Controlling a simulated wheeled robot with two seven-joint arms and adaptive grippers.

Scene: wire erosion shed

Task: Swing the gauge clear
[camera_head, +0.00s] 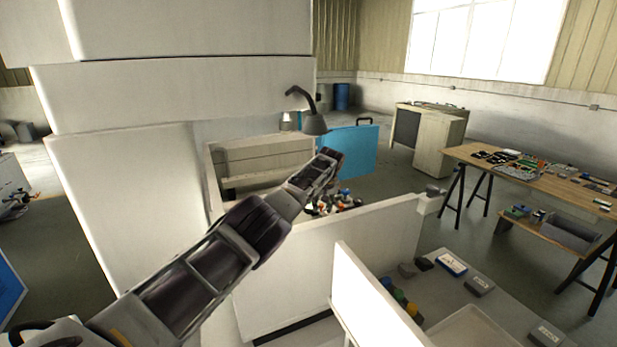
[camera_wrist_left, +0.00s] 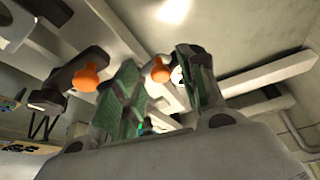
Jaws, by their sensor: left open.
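My left gripper (camera_head: 328,158) reaches over the low white wall into the machine's work area in the head view. In the left wrist view my left gripper (camera_wrist_left: 157,70) is open, its two green-lined fingers apart. An orange knob (camera_wrist_left: 160,72) shows between the fingers, and another orange knob (camera_wrist_left: 86,78) is left of them, on a dark arm-like part. A small white round face with dark marks (camera_wrist_left: 177,75) shows beside the right finger, partly hidden; it may be the gauge, but I cannot tell. I cannot tell whether the fingers touch anything. My right gripper is not in view.
White machine panels (camera_head: 180,95) rise at the left. White walls (camera_head: 375,300) stand in front.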

